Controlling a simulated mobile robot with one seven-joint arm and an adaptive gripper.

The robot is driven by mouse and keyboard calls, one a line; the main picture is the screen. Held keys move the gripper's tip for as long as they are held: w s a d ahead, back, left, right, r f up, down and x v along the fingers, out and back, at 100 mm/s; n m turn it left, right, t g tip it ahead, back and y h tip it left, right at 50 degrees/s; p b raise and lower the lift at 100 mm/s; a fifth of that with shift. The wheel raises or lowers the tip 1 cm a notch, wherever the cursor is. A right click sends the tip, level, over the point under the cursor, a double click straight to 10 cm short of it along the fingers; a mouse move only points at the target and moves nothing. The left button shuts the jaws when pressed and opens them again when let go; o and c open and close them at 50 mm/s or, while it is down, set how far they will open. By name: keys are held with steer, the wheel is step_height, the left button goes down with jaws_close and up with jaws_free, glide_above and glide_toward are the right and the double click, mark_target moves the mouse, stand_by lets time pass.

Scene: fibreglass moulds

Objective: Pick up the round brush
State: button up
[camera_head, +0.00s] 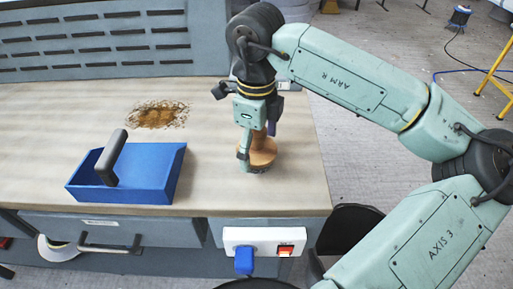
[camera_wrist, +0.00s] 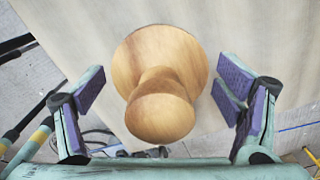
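The round brush (camera_head: 263,157) is a light wooden piece with a round base and a knob handle, standing on the bench near its right front corner. In the wrist view the brush (camera_wrist: 162,116) is seen from above, knob towards the camera. My gripper (camera_head: 257,138) is directly over it, pointing down. In the wrist view my gripper (camera_wrist: 160,90) is open, with a purple-padded finger on each side of the brush. Gaps show between the pads and the wood. Any bristles are hidden under the base.
A blue dustpan (camera_head: 150,184) with a dark handle lies left of the brush on the workbench (camera_head: 40,140). A pile of brown shavings (camera_head: 158,114) lies behind the dustpan. A slotted grey panel (camera_head: 90,45) closes the back. A socket strip (camera_head: 265,240) is on the front edge.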

mark_target(256, 134)
steer(key=c, duration=1.1)
steer(key=shift+r, duration=0.15)
steer(key=shift+r+b, duration=0.4)
steer(key=shift+r, duration=0.15)
step_height(256, 134, up, 2)
steer(key=shift+s+r+b, duration=0.1)
steer(key=shift+s+b, duration=0.05)
steer(key=shift+b, duration=0.4)
steer(key=s+b, duration=0.1)
steer(key=s, duration=0.4)
steer(key=s+a+r+b, duration=0.1)
steer(key=s, duration=0.4)
steer(key=s+a+b, duration=0.1)
steer(key=s+b, duration=0.1)
steer(key=s, duration=0.3)
steer(key=shift+s+r, duration=0.25)
steer(key=shift+s, duration=0.1)
